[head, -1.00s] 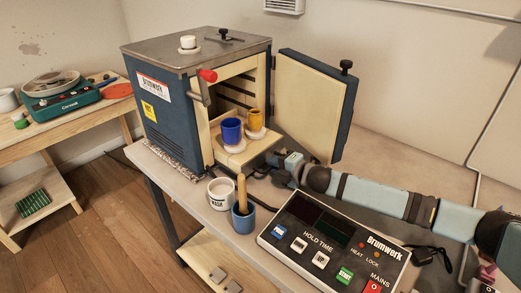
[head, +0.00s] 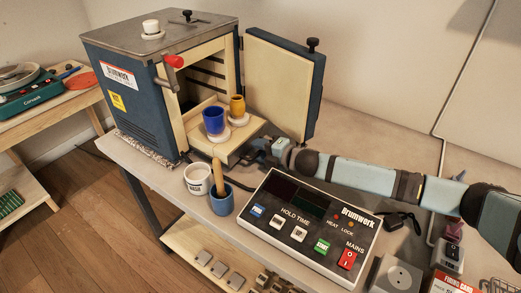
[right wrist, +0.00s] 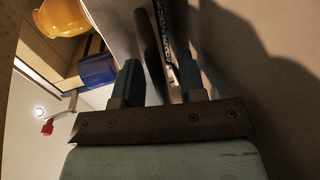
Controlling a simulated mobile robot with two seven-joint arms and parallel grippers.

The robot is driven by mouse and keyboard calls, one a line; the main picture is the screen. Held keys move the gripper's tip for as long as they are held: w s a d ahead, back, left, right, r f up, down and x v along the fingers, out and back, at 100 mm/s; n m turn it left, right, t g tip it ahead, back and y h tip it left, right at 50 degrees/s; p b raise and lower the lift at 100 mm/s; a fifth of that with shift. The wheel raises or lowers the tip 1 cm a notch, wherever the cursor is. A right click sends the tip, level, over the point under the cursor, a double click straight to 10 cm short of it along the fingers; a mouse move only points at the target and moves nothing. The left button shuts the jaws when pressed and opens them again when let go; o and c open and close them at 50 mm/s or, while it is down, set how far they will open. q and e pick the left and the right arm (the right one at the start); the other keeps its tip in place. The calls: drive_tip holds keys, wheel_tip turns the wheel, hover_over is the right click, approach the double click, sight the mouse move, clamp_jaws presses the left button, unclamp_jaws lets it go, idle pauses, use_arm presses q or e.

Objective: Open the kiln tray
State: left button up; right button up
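The kiln tray (head: 240,137) is a pale slab standing out of the open kiln (head: 140,90) in the head view. A blue cup (head: 213,120) and a yellow cup (head: 237,106) stand on it on pale saucers. My right gripper (head: 258,146) is low at the tray's front right. In the right wrist view its two fingers (right wrist: 158,82) stand part way apart, with a dark curved piece between them that looks like the tray's handle. The grip itself is partly hidden. The blue and yellow cups also show at the upper left there. My left gripper is not in view.
The kiln door (head: 285,85) stands open to the right of the tray. A white wash cup (head: 197,180) and a blue pot (head: 221,203) with a wooden handle stand in front of the tray. A control panel (head: 310,225) lies to the right of these, below my right arm.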

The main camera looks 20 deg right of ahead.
drive_tip(key=v, duration=1.2)
drive_tip(key=shift+s, duration=0.1)
drive_tip(key=shift+v, duration=0.85)
drive_tip(key=shift+r, duration=0.2)
